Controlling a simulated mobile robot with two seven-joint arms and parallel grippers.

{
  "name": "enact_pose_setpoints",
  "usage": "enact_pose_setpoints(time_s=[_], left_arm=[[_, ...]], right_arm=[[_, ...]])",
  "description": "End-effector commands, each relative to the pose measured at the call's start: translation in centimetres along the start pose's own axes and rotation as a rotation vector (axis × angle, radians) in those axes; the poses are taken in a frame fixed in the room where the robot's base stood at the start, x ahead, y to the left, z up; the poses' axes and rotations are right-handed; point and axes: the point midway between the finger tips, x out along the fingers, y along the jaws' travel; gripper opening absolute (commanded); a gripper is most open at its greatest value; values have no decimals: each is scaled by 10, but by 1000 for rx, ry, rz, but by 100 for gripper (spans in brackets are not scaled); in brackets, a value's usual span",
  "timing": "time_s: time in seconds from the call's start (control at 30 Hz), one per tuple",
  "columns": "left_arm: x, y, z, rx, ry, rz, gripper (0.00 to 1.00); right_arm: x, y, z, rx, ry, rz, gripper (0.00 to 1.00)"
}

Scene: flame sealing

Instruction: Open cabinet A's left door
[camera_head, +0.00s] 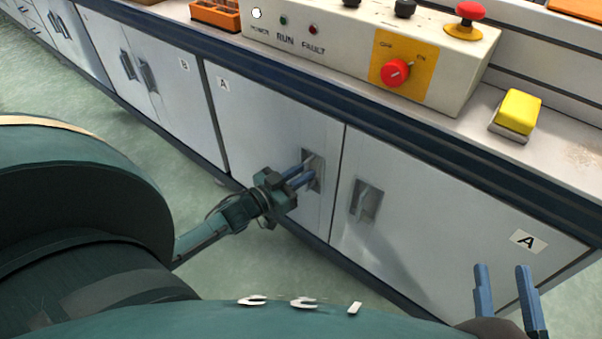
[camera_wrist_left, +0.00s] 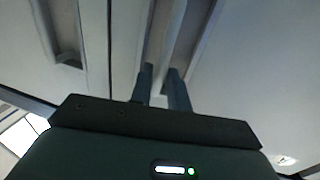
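Cabinet A's left door (camera_head: 262,128) is a pale grey panel with an "A" label at its upper left; it looks closed and flush. Its handle (camera_head: 314,163) is a bar in a recessed plate near the door's right edge. My left gripper (camera_head: 298,174) is at this handle, its blue fingers close together on either side of the bar. In the left wrist view the handle (camera_wrist_left: 172,42) runs down between the fingertips (camera_wrist_left: 160,75), which seem to touch it. My right gripper (camera_head: 504,270) is open and empty, in front of cabinet A's right door (camera_head: 440,215).
The right door's handle (camera_head: 366,201) sits beside the door seam. Cabinet B (camera_head: 170,75) stands to the left. On the countertop are a control box (camera_head: 345,45) with a red knob, a yellow block (camera_head: 517,112) and an orange rack (camera_head: 216,15). Green floor lies in front.

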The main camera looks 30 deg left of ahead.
Motion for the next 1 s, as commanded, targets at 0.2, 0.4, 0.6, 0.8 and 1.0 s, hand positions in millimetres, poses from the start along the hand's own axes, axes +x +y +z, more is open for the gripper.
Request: enact_pose_setpoints(time_s=[0.2,0.4,0.6,0.8,1.0], left_arm=[[0,0,0,0,0,0,0],[0,0,0,0,0,0,0],[0,0,0,0,0,1,0],[-7,1,0,0,-1,19,0],[-37,1,-1,3,-6,98,0]], right_arm=[[0,0,0,-2,2,-1,36],[0,0,-1,-2,3,-1,36],[0,0,-1,-3,3,-1,36],[0,0,-3,-6,3,0,36],[1,2,-8,-23,5,0,36]])
